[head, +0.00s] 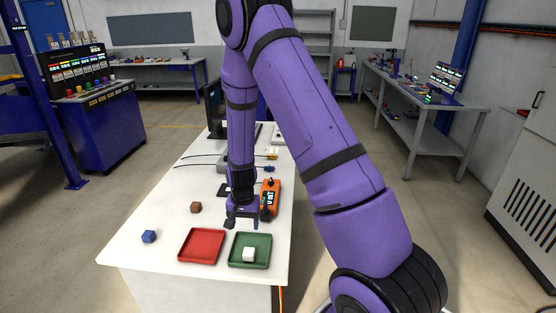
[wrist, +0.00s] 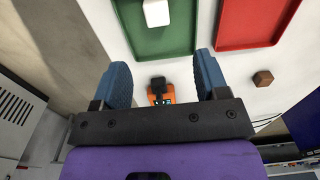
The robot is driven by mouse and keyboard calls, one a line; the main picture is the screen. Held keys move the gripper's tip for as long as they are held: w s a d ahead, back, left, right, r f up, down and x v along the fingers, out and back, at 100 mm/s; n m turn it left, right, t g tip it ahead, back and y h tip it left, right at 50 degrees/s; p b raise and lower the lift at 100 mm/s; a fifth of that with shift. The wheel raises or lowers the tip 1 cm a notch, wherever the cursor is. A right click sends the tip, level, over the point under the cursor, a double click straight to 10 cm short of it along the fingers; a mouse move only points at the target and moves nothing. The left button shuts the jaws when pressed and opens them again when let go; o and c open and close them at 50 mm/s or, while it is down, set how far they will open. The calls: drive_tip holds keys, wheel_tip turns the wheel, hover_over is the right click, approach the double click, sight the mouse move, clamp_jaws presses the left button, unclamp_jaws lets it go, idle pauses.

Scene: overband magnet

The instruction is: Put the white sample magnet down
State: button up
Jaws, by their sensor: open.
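The white sample magnet (head: 249,254) is a small white block lying in the green tray (head: 236,262), near its middle. In the wrist view the white block (wrist: 156,13) shows at the top edge, partly cut off, in the green tray (wrist: 185,45). My gripper (head: 242,222) is above the table behind the green tray, apart from the block. In the wrist view its two blue fingers (wrist: 163,78) are spread with nothing between them in their grip. An orange device (wrist: 161,93) shows beyond the gap between the fingers.
A red tray (head: 184,258) is left of the green tray. A blue cube (head: 149,236) and a brown cube (head: 196,207) lie on the white table (head: 135,259). The orange device (head: 275,196) lies close to my gripper's right. Cables and a monitor are farther back.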

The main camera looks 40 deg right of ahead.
drive_tip(key=s+a+r+n+t, duration=0.1)
drive_tip(key=s+a+r+n, duration=0.15)
drive_tip(key=r, duration=1.05)
drive_tip(key=s+a+r+n+t, duration=0.2)
drive_tip(key=s+r, duration=0.2)
drive_tip(key=r, duration=0.9)
drive_tip(key=s+r+n+t, duration=0.1)
drive_tip(key=s+r+n, duration=0.1)
drive_tip(key=s+r, duration=0.5)
drive_tip(key=s+a+r+n+t, duration=0.1)
drive_tip(key=s+r, duration=0.5)
drive_tip(key=s, duration=0.7)
drive_tip(key=shift+r+n, duration=0.35)
drive_tip(key=shift+n, duration=0.3)
